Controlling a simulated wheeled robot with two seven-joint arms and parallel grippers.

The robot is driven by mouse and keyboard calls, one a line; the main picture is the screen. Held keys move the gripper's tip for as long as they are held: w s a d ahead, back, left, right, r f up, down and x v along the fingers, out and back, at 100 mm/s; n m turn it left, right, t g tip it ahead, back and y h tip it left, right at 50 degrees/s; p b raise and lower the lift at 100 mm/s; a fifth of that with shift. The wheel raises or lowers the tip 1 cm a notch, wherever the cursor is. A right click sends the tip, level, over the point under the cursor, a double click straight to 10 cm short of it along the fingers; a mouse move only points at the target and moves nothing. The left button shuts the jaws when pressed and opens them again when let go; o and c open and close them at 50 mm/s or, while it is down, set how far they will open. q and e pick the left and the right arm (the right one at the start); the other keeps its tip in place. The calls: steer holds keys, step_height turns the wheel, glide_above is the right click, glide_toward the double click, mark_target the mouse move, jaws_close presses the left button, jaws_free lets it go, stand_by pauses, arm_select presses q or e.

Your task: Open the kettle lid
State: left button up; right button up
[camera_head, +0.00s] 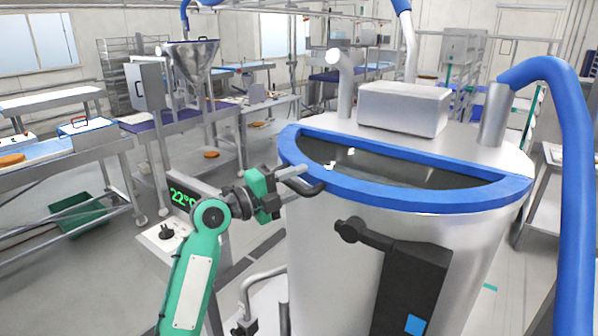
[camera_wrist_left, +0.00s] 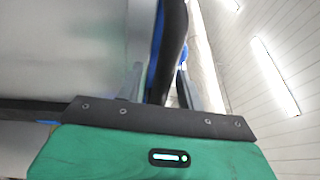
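The kettle (camera_head: 330,255) is a large steel vessel. Its half-moon lid has a thick blue frame (camera_head: 400,198) around a dark, glassy middle (camera_head: 385,168). The lid lies level on the kettle's front half. A black handle (camera_head: 312,189) sticks out at the frame's left end. My left gripper (camera_head: 292,178) is at this handle. In the left wrist view the black handle (camera_wrist_left: 170,45) runs between the two fingers of my left gripper (camera_wrist_left: 160,90). The fingers look apart, with a gap on the right beside the handle. My right gripper is not in view.
A steel box (camera_head: 405,108) and pipes stand on the kettle's back half. A blue hose (camera_head: 575,180) hangs at the right. A black fixture (camera_head: 410,285) is at the kettle's front. A control panel (camera_head: 180,205) reading 22°C is behind my left arm.

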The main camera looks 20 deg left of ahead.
arm_select(q)
steer(key=shift+w+d, duration=0.3)
jaws_close()
steer(key=shift+r, duration=0.15)
steer(key=shift+a+r, duration=0.1)
